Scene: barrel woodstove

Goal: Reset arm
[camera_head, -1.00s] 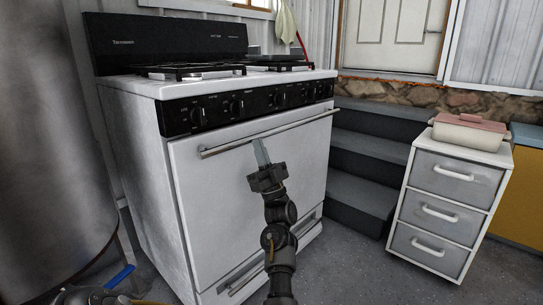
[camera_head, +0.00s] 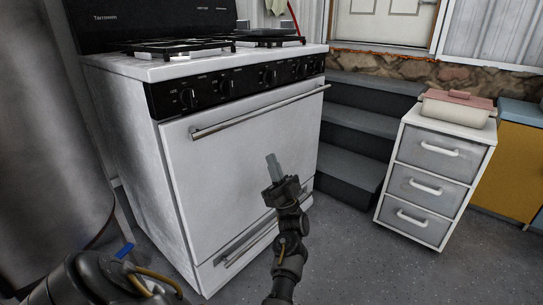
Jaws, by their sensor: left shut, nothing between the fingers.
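My left gripper (camera_head: 274,168) is in front of the white stove's oven door (camera_head: 225,165), below its long handle bar (camera_head: 262,110). Its fingers are together and point up, with nothing between them. I cannot tell how far the fingertips are from the door, but they overlap only its plain front. The oven door is closed. Another dark rounded part of my own body fills the lower left corner. My right gripper does not show.
A large grey metal barrel (camera_head: 50,130) stands at the left. Dark steps (camera_head: 350,175) rise right of the stove. A white drawer unit (camera_head: 432,180) with a pink-lidded dish (camera_head: 457,107) stands further right. Floor (camera_head: 350,255) is clear between.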

